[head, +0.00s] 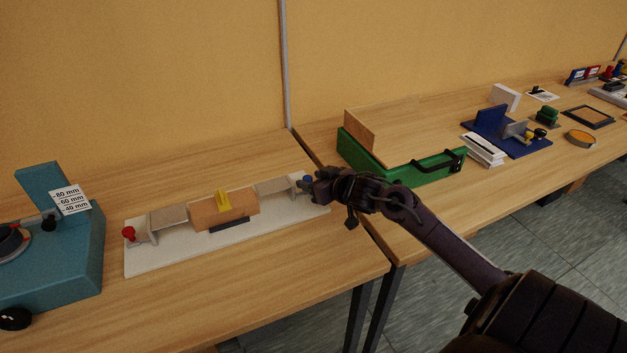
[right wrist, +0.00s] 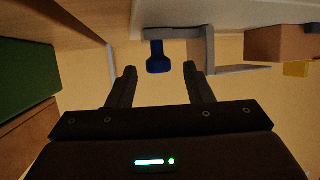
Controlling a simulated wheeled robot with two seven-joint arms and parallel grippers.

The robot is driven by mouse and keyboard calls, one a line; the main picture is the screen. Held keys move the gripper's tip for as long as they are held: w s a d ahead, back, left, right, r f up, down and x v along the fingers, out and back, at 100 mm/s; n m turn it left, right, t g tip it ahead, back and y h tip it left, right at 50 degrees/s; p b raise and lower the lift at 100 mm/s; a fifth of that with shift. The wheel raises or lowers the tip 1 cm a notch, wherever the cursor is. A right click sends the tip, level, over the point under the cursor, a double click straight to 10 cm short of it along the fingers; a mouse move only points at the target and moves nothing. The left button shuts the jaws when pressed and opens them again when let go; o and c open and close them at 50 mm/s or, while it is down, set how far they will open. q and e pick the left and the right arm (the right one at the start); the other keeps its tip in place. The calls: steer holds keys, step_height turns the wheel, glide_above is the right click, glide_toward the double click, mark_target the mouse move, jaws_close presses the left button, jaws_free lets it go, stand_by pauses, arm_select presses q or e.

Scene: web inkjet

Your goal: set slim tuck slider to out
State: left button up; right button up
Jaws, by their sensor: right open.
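A white base board (head: 170,255) on the near table carries a wooden block (head: 222,211) with a yellow piece (head: 223,201) on it. A grey slide with a red knob (head: 129,233) is at its left end. A grey slide with a blue knob (head: 307,180) is at its right end. I cannot tell which slide is the slim tuck slider. My right gripper (head: 318,186) is at the board's right end, close to the blue knob. In the right wrist view the open fingers (right wrist: 160,74) point at the blue knob (right wrist: 158,60), with visible room on both sides of it.
A teal device (head: 70,250) with a millimetre label stands at the left. A green tray-like fixture (head: 405,165) with a black handle stands right of the table gap. A blue fixture (head: 490,122) and several small items lie farther right. The wood in front of the white board is clear.

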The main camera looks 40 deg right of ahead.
steer(key=v, duration=0.7)
steer(key=shift+s+r, duration=0.15)
steer(key=shift+s, duration=0.2)
